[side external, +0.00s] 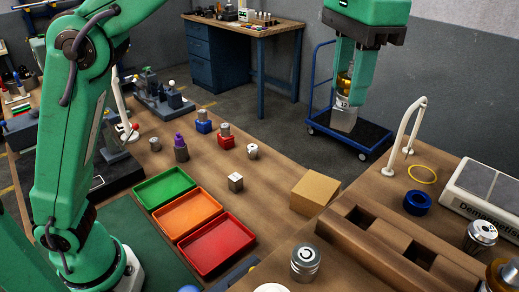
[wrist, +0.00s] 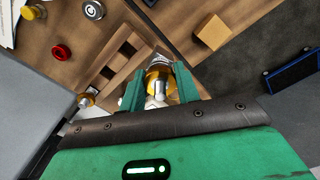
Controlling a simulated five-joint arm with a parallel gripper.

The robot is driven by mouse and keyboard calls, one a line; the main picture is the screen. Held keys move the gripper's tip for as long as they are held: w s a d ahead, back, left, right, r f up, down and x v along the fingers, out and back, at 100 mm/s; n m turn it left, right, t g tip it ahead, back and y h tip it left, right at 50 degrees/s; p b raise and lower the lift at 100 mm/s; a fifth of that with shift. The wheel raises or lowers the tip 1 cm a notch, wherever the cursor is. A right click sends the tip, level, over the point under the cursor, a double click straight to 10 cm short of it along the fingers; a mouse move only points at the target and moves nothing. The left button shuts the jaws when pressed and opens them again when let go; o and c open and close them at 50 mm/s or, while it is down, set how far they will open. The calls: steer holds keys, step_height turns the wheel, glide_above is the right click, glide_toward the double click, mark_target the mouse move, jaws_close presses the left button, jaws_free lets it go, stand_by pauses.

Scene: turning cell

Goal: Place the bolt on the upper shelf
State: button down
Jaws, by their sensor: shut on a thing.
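My gripper (side external: 346,85) is at the upper right of the side view, pointing down. Its green fingers are shut on a gold and silver piece (side external: 342,102) with a pale grey block-like lower end. In the wrist view the piece (wrist: 158,82) sits between the two fingers, gold around a silver middle. I cannot tell for sure that it is the bolt; the fingers hide part of it. In the side view it hangs clear of the benches, with the blue trolley behind it. No surface is clearly marked as the upper shelf.
Green (side external: 163,187), orange (side external: 188,213) and red (side external: 216,244) trays lie at centre left.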

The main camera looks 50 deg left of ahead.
steer(key=s+d+m, duration=0.3)
steer(key=s+d, duration=0.7)
steer(key=d, duration=0.2)
steer(key=shift+f, duration=2.65)
steer(key=shift+f, duration=2.2)
steer(key=shift+f, duration=1.8)
steer(key=shift+f, duration=0.15)
